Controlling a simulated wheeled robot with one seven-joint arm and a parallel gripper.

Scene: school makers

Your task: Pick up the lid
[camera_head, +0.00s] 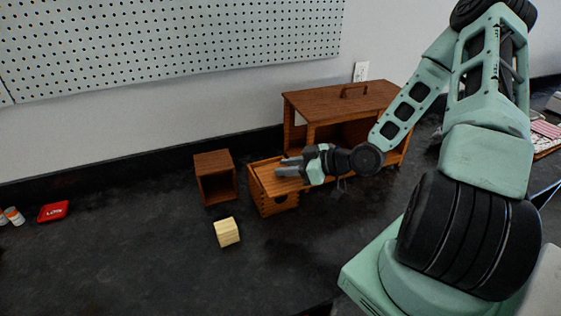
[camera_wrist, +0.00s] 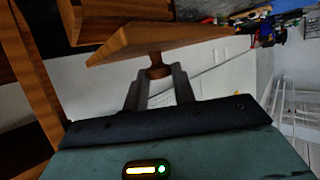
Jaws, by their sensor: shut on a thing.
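In the wrist view, the lid (camera_wrist: 165,38) is a flat brown wooden panel with a round knob (camera_wrist: 157,66). My gripper (camera_wrist: 160,80) is shut on this knob, one finger on each side. The gripper partly hides the top of this box. I cannot tell clearly there whether the lid touches the box.
A larger wooden cabinet (camera_head: 325,103) with a top handle stands behind my arm. A small open-fronted wooden box (camera_head: 215,180) is to the left. A pale wooden cube (camera_head: 227,232) lies in front, and a red item (camera_head: 53,211) far left. The dark counter between is clear.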

